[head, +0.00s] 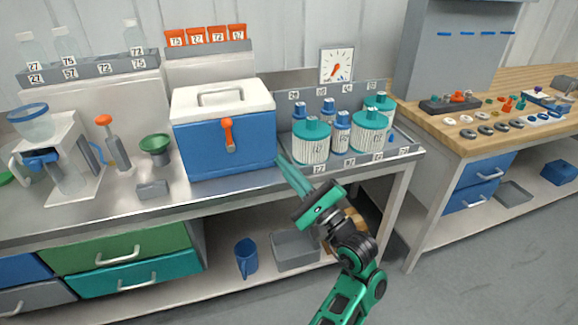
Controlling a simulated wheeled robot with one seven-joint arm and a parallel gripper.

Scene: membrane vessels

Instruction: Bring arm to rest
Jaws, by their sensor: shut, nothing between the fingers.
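My arm (352,255) reaches up from the bottom of the head view, green and black. My gripper (290,170) is shut and empty, with its long green fingers pointing up and left. The fingertips are in front of the right side of the blue cooler box (225,145), near the bench's front edge. I cannot tell whether they touch the box or the bench.
Teal-lidded vessels (311,145) stand in a grey tray (408,152) right of the fingers. A steel bench (100,213) runs along the wall. A grey bin (295,250) and a blue jug (246,258) sit on its lower shelf. Floor at right (470,270) is clear.

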